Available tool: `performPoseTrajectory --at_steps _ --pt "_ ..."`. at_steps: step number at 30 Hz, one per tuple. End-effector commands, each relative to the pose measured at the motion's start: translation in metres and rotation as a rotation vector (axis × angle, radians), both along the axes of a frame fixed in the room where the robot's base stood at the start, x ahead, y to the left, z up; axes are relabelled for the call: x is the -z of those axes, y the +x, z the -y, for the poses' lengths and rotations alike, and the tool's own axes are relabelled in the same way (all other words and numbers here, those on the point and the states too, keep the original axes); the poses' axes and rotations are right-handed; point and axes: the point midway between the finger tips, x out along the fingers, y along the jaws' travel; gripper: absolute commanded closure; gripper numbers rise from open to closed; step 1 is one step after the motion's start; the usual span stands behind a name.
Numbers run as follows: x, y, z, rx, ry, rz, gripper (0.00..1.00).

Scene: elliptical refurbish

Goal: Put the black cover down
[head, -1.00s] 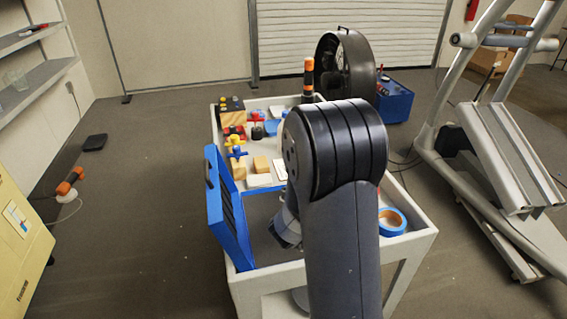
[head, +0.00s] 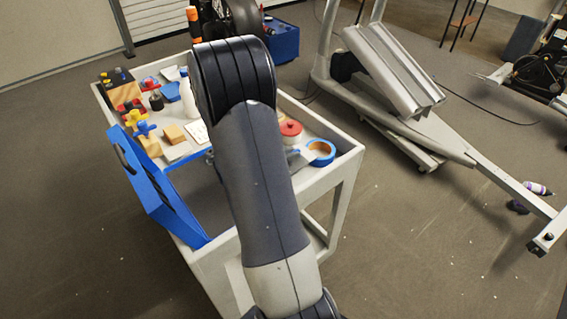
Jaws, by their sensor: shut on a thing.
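I cannot make out the black cover for certain in the head view. My arm fills the middle of the picture and hides what lies behind it. My gripper's fingers are hidden there too, so I cannot see what they hold. The arm reaches over the grey cart (head: 345,165). The silver elliptical frame (head: 420,130) stands on the floor to the right of the cart. A dark mechanism with a round wheel (head: 535,80) shows at the far right edge.
The cart carries an open blue case (head: 160,190), a roll of blue tape (head: 321,152), a red-topped container (head: 290,132), a white bottle (head: 187,88) and wooden blocks. Floor between cart and elliptical is clear.

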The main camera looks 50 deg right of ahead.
Motion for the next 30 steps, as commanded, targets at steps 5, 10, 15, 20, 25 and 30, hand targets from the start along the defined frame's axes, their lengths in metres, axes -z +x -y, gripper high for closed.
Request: performPoseTrajectory --at_steps 5,10,15,20,25,30 --pt "0.014 0.000 0.000 0.000 0.000 -0.001 1.00" --pt "0.038 0.000 0.000 -0.001 0.001 -0.004 1.00" --pt "0.053 -0.001 -0.001 0.000 0.005 0.000 1.00" --pt "0.055 -0.002 -0.001 0.002 0.008 -0.002 1.00" --pt "0.056 -0.003 -0.001 0.004 0.010 -0.005 0.80" --pt "0.056 -0.003 -0.001 0.004 0.010 -0.003 0.68"
